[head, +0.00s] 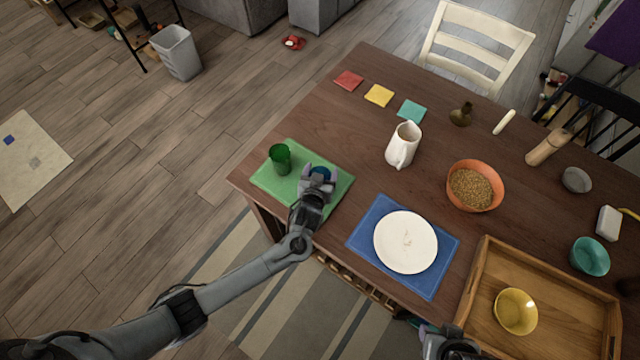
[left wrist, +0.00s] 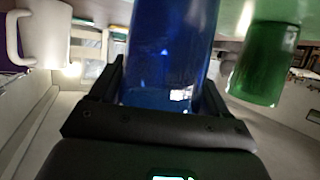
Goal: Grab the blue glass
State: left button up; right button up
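The blue glass (head: 320,173) stands on the green placemat (head: 333,206) at the table's left corner. My left gripper (head: 318,180) is at the glass, with a finger on each side of it. In the left wrist view the blue glass (left wrist: 168,50) fills the space between the fingers (left wrist: 163,85). I cannot tell whether they press on it. A green glass (head: 280,159) stands just left of my left gripper and also shows in the left wrist view (left wrist: 263,65). My right gripper (head: 450,345) is partly cut off at the bottom edge; its fingers are unclear.
A white pitcher (head: 403,146) stands behind and right of the gripper. A blue placemat (head: 367,243) with a white plate (head: 406,242) lies to the right. An orange bowl (head: 475,186) and a wooden tray (head: 478,270) are farther right.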

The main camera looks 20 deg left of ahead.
pick_arm(q)
jog(key=c, duration=0.7)
jog(key=shift+o, duration=0.2)
jog(key=shift+r, duration=0.2)
